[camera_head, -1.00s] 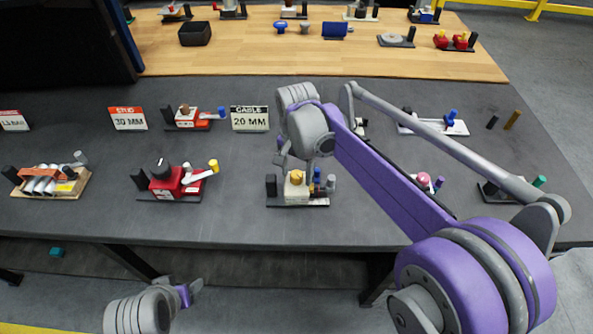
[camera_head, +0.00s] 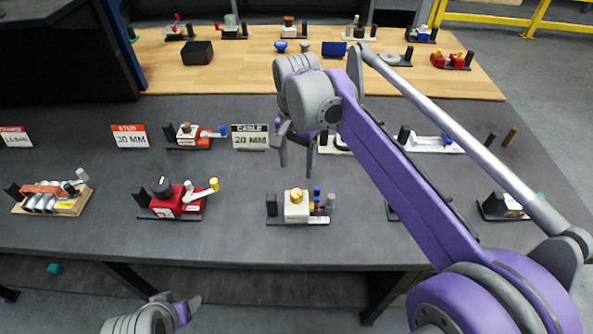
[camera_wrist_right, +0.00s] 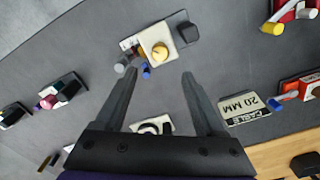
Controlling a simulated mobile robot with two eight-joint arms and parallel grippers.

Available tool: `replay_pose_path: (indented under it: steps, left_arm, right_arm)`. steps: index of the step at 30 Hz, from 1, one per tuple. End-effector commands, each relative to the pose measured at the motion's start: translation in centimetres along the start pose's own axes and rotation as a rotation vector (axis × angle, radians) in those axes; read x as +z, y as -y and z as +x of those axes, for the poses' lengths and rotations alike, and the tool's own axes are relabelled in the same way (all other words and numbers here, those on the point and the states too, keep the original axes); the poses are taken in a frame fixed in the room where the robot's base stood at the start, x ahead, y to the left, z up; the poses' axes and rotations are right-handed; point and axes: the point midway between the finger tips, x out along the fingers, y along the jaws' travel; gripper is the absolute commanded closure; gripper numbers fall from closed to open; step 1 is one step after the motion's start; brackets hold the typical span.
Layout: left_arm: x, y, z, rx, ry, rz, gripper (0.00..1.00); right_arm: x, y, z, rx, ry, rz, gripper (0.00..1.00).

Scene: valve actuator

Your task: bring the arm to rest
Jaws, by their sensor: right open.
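My right gripper (camera_head: 296,150) is open and empty above the dark table (camera_head: 240,235). Its purple and grey arm reaches in from the lower right. In the right wrist view both fingers (camera_wrist_right: 158,95) are spread, with nothing between them but the table and part of a white device behind. The white valve device with a yellow knob (camera_head: 296,206) stands nearer the front edge, apart from the fingers. It also shows beyond the fingertips in the right wrist view (camera_wrist_right: 150,45). My left gripper (camera_head: 178,308) shows only in part, low at the bottom left; its jaw state is unclear.
A red valve device (camera_head: 178,200) and a device with grey cylinders (camera_head: 50,195) stand to the left. The CABLE 20 MM sign (camera_head: 250,136) stands close left of the right gripper. More devices stand on the wooden surface (camera_head: 240,70) behind. My right arm hides part of the table.

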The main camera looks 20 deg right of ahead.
Motion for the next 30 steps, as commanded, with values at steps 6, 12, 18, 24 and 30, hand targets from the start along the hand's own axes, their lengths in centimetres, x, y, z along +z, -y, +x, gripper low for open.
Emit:
replay_pose_path:
  steps: [6,12,18,24,30]
  left_arm:
    - [0.0,0.0,0.0,0.0,0.0,0.0,0.3]
    - [0.0,0.0,0.0,0.0,0.0,0.0,0.3]
    - [0.0,0.0,0.0,0.0,0.0,0.0,0.3]
    - [0.0,0.0,0.0,0.0,0.0,0.0,0.3]
    - [0.0,0.0,0.0,0.0,0.0,0.0,0.3]
  right_arm:
    - [0.0,0.0,-0.2,0.0,0.0,0.0,0.29]
    - [0.0,0.0,-0.2,0.0,0.0,0.0,0.29]
    - [0.3,-0.5,-0.1,-0.008,-0.007,-0.018,0.29]
    - [2.4,-4.5,1.7,-0.078,-0.082,-0.179,0.29]
    - [6.1,-10.4,6.1,-0.154,-0.225,-0.431,0.29]
